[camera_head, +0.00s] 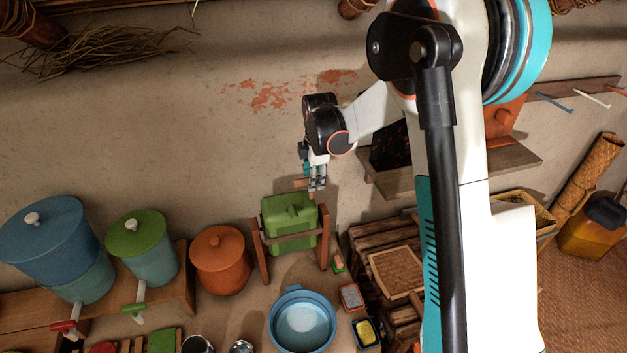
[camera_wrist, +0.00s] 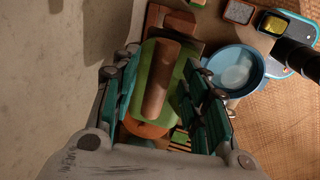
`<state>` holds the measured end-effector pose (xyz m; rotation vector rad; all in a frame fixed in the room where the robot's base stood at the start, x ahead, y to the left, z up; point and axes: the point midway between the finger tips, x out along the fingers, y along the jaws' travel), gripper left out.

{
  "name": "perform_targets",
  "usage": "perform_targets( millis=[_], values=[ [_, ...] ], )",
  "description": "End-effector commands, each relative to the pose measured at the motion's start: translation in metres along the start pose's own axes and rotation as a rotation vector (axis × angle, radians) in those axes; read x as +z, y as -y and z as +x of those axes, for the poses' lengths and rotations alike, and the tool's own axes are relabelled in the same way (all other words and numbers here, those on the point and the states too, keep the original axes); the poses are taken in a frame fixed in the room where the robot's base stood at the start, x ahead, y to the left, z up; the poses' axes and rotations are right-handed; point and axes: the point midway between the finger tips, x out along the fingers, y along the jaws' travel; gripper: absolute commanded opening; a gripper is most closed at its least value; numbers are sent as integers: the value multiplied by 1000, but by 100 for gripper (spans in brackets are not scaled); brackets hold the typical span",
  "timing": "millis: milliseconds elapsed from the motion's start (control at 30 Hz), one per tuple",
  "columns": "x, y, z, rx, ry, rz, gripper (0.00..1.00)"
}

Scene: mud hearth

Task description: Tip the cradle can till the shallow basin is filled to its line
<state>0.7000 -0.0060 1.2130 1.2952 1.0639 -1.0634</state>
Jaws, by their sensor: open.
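The cradle can is a green can (camera_head: 288,215) held between the posts of a wooden cradle (camera_head: 262,250) near the wall. It looks about upright. My gripper (camera_head: 317,186) is above the can's right side, fingers pointing down. In the wrist view the open fingers (camera_wrist: 160,75) stand on either side of a brown wooden bar (camera_wrist: 160,82) that lies over the green can (camera_wrist: 152,58). I cannot tell whether they touch it. The shallow blue basin (camera_head: 302,291) stands in front of the cradle and also shows in the wrist view (camera_wrist: 261,72). Its inside is pale; its level is unclear.
An orange lidded pot (camera_head: 221,262) stands left of the cradle. Green (camera_head: 147,258) and blue (camera_head: 42,236) lidded dispensers with taps stand farther left.

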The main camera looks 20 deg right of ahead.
Motion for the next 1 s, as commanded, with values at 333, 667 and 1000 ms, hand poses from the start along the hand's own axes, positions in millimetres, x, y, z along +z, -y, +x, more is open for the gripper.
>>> perform_targets(
  millis=[333,667,1000],
  values=[
    [0,0,24,0,0,0,41],
    [0,0,24,0,0,0,16],
    [0,1,24,8,0,1,0]
  ],
)
